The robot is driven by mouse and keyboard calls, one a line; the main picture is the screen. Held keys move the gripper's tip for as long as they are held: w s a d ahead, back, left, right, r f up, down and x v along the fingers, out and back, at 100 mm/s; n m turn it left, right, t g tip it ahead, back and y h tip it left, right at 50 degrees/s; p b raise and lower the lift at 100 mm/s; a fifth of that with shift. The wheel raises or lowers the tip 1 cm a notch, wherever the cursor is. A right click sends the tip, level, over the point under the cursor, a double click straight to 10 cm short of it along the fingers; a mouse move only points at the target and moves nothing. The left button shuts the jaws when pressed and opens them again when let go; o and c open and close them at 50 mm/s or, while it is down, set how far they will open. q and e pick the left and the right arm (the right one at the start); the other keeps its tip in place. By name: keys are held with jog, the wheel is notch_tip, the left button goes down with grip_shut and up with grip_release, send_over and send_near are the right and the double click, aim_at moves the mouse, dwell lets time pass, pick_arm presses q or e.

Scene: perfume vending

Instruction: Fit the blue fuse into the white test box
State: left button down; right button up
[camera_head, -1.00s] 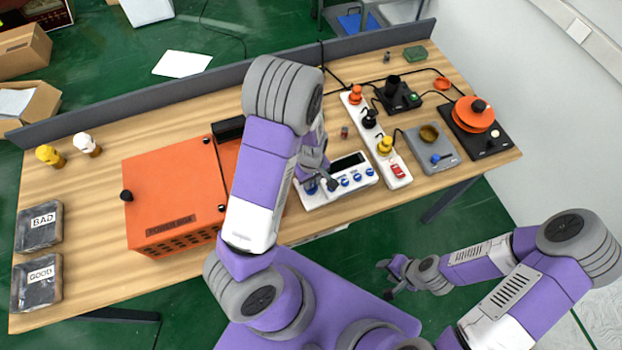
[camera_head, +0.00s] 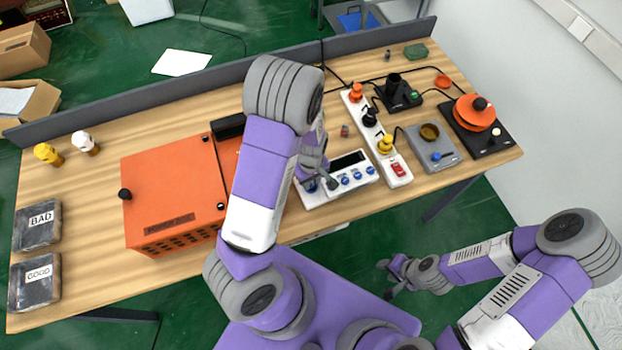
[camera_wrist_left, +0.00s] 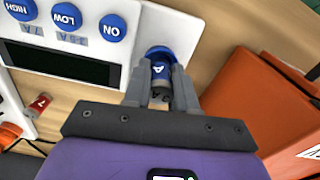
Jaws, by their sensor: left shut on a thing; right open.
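The white test box (camera_head: 312,197) lies on the table, with blue buttons and a dark display. It also shows in the left wrist view (camera_wrist_left: 140,38). My left gripper (camera_wrist_left: 160,92) is shut on the blue fuse (camera_wrist_left: 160,72), one finger on each side. The fuse's far end is at the blue round socket (camera_wrist_left: 160,51) at the end of the box. How deep it sits, I cannot tell. In the head view my left gripper (camera_head: 322,181) is over the box's left end, and the fuse is hidden there. My right gripper (camera_head: 387,279) is open and empty, off the table's front.
An orange power box (camera_head: 165,185) stands left of my left arm. A white power strip (camera_head: 377,152) with plugs lies right of the test box. A grey unit (camera_head: 441,160) stands farther right.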

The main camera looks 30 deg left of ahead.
pick_arm(q)
jog(key=shift+f, duration=0.2)
jog(key=shift+r, duration=0.15)
jog(key=shift+r+p, duration=1.8)
jog(key=shift+r, duration=0.1)
